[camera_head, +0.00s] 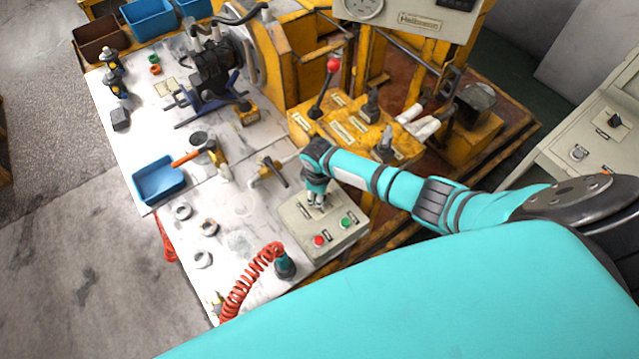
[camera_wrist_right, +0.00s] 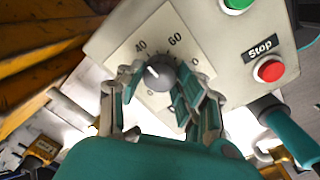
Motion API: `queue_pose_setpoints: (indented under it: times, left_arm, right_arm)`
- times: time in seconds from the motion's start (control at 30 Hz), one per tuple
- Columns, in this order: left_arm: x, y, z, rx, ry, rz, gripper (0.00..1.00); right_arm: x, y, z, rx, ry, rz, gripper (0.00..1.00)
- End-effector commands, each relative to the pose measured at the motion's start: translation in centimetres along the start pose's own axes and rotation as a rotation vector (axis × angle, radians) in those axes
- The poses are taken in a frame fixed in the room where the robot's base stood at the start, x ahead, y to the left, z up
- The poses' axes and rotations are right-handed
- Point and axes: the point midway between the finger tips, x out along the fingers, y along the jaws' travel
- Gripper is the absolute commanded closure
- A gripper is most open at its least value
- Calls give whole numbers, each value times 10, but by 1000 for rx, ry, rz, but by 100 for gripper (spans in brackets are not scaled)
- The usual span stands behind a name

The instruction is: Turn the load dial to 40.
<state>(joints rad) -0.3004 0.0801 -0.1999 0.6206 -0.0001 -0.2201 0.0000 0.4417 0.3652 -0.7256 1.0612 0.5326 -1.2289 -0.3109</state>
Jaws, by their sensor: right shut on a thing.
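The load dial (camera_wrist_right: 158,76) is a dark grey round knob on a pale plate in the right wrist view. Its plate shows 40 at upper left and 60 at the top; other numbers are partly hidden by my fingers. A white mark on the knob points to the upper left, roughly towards 40. My right gripper (camera_wrist_right: 157,82) is shut on the knob, one finger on each side. In the head view, my right gripper (camera_head: 318,203) comes down onto the grey control box (camera_head: 291,216), and the knob is hidden beneath it. My left gripper is not in view.
A red Stop button (camera_wrist_right: 271,70) and a green button (camera_wrist_right: 238,3) sit on the same box. A coiled red hose (camera_head: 250,275), a blue tray (camera_head: 160,180) and a hammer (camera_head: 197,154) lie on the crowded table. Yellow machinery with levers (camera_head: 326,90) stands behind.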

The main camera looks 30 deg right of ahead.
Motion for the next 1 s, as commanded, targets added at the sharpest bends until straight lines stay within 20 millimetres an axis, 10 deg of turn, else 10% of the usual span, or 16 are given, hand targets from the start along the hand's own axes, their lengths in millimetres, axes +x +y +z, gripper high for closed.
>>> queue_pose_setpoints:
  times: [0.1,0.13,0.3,0.67,1.0]
  left_arm:
    - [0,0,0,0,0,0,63]
    - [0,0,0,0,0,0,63]
    - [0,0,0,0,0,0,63]
    - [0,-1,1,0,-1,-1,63]
    - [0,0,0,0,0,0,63]
  right_arm:
    - [-2,2,-1,0,3,4,97]
    - [-2,2,-1,0,3,4,64]
    - [-1,2,-1,-1,2,3,42]
    - [-6,1,0,-1,2,2,42]
    - [-69,1,0,-2,5,3,42]
